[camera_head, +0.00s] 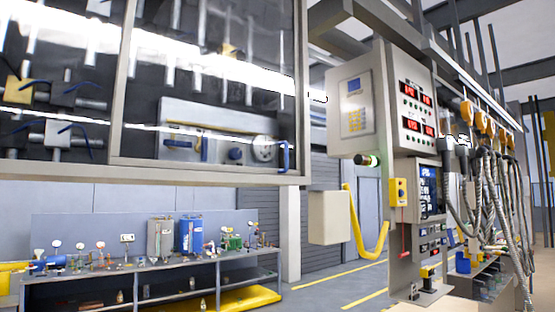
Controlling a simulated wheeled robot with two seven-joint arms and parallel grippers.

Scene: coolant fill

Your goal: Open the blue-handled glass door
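The glass door (210,90) is a framed pane at the upper left, in front of a cabinet with pipes and valves. Its blue handle (284,157) sits at the lower right corner of the frame. The door appears closed, its lower edge lying along the cabinet's bottom rail. Bright reflections cross the glass. Neither of my grippers shows in the head view, and nothing touches the handle.
A control panel (407,110) with red displays stands to the right, with a yellow hose (367,240) below it. Metal hoses (490,200) hang at far right. A low workbench (150,278) with blue and grey canisters stands below the cabinet. Floor (335,290) shows between them.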

